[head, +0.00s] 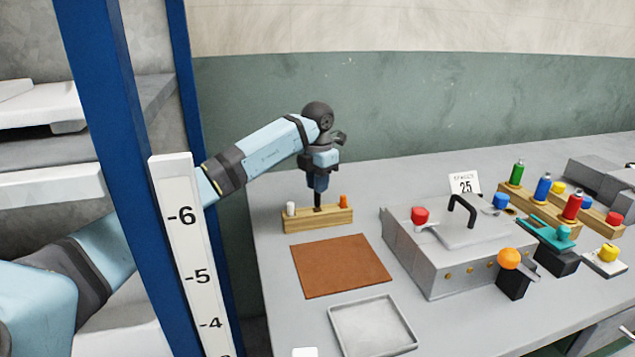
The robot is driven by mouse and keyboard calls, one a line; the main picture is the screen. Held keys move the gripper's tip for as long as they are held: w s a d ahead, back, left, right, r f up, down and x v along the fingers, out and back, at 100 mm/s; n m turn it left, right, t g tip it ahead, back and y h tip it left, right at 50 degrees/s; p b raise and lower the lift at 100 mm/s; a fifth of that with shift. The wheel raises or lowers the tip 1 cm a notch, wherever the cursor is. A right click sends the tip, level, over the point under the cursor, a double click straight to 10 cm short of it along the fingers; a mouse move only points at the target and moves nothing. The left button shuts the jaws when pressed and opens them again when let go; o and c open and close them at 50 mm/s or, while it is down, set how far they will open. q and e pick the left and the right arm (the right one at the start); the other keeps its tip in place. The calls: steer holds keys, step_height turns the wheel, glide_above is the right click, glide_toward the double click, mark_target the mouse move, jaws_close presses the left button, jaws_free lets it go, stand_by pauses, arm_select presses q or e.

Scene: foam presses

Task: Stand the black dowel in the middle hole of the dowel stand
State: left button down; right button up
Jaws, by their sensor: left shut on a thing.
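The wooden dowel stand (318,221) sits near the back left of the grey table. A white dowel (291,208) stands at its left end and an orange dowel (343,201) at its right end. My left gripper (319,189) points straight down above the middle of the stand, shut on the black dowel (317,201). The dowel looks upright, with its upper part hidden by the gripper. Its lower end meets the stand's top at the middle; I cannot tell how deep it sits in the hole. My right gripper is out of view.
A brown mat (341,266) and a grey tray (372,326) lie in front of the stand. A grey press box (455,248) with a black handle stands to the right. Coloured bottles in wooden racks are further right. A blue post (125,130) rises at the left.

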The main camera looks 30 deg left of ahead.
mark_target(318, 206)
arm_select(q)
steer(key=shift+p, duration=0.75)
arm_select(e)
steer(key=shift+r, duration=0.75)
arm_select(q)
steer(key=shift+f+b, duration=0.8)
steer(key=shift+f, duration=1.7)
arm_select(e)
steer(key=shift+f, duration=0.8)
arm_select(q)
steer(key=c, duration=1)
jaws_free()
step_height(318, 206, up, 13)
steer(key=shift+r+p, duration=0.1)
steer(key=shift+p, duration=0.75)
steer(key=shift+r, duration=0.35)
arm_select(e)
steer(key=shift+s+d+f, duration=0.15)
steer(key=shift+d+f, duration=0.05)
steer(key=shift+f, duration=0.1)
arm_select(q)
steer(key=shift+s+d+f, duration=0.1)
steer(key=shift+f, duration=0.05)
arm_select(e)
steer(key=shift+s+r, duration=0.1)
